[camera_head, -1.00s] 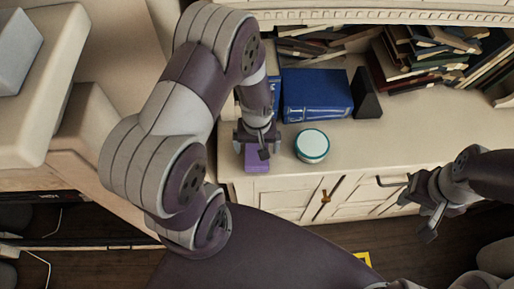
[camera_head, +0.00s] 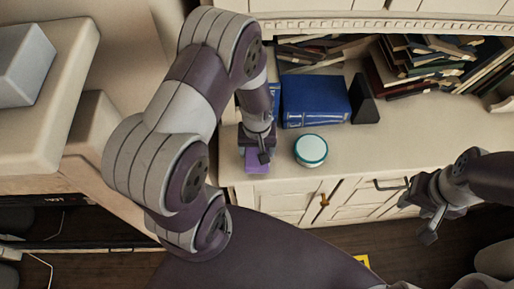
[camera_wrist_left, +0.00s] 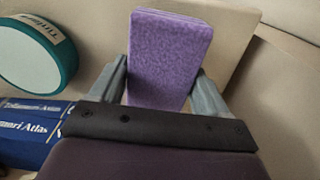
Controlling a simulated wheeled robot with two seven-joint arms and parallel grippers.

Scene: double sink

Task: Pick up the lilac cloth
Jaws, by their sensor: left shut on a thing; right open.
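The lilac cloth (camera_head: 257,167) is a small purple folded block at the front left edge of the cabinet top in the head view. It also shows large in the left wrist view (camera_wrist_left: 168,55), between the two fingers. My left gripper (camera_head: 256,152) reaches down over it and is shut on it. In the head view the gripper hides the cloth's back part. I cannot tell whether the cloth touches the cabinet top. My right gripper (camera_head: 430,213) is open and empty, in front of the cabinet at the right.
A round white and teal tin (camera_head: 311,150) stands just right of the cloth. Blue books (camera_head: 316,101) and a dark bookend (camera_head: 364,98) stand behind. Piled books (camera_head: 425,62) fill the shelf at the back right. The cabinet top (camera_head: 420,125) right of the tin is clear.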

